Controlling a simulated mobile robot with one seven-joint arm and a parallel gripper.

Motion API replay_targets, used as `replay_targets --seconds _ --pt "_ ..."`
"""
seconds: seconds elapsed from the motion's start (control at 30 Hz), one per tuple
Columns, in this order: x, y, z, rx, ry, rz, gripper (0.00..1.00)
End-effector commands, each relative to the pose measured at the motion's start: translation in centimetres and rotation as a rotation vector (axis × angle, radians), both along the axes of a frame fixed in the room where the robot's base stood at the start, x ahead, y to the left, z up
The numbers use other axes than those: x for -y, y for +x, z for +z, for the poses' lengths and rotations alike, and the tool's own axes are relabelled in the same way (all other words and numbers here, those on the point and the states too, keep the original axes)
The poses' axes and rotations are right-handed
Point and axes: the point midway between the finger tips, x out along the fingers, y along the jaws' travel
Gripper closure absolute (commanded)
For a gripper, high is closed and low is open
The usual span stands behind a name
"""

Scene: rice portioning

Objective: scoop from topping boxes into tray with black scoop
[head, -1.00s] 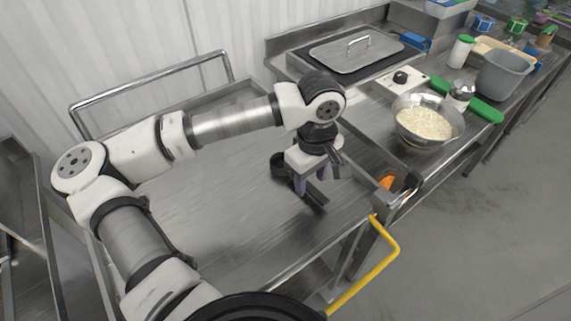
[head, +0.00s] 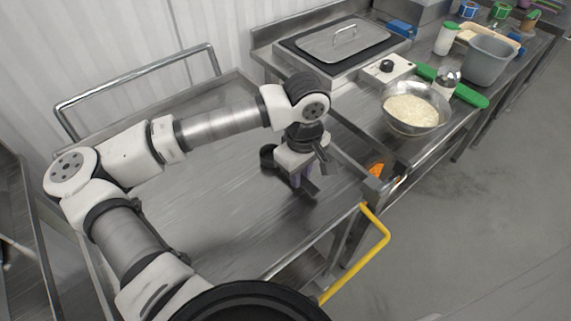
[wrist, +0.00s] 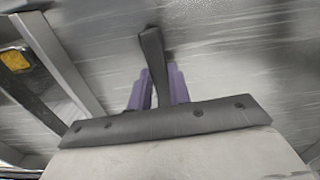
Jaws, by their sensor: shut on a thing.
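My gripper (head: 296,179) hangs over the bare steel cart top in the head view. In the wrist view its purple fingers (wrist: 157,90) are shut on the handle of the black scoop (wrist: 151,50). In the head view the round dark bowl of the black scoop (head: 268,157) shows left of the fingers, above the cart. What the scoop holds cannot be told.
The steel cart (head: 215,225) is clear. A yellow handle (head: 365,260) stands at its right edge.

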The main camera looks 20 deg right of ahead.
Motion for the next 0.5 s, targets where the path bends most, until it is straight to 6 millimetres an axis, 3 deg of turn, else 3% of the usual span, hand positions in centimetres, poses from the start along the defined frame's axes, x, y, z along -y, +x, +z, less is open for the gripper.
replay_targets --seconds 0.17,0.5 --pt "0.0 0.1 1.5 0.005 0.001 0.001 1.00" --pt "0.0 0.1 8.1 0.004 0.000 0.001 1.00"
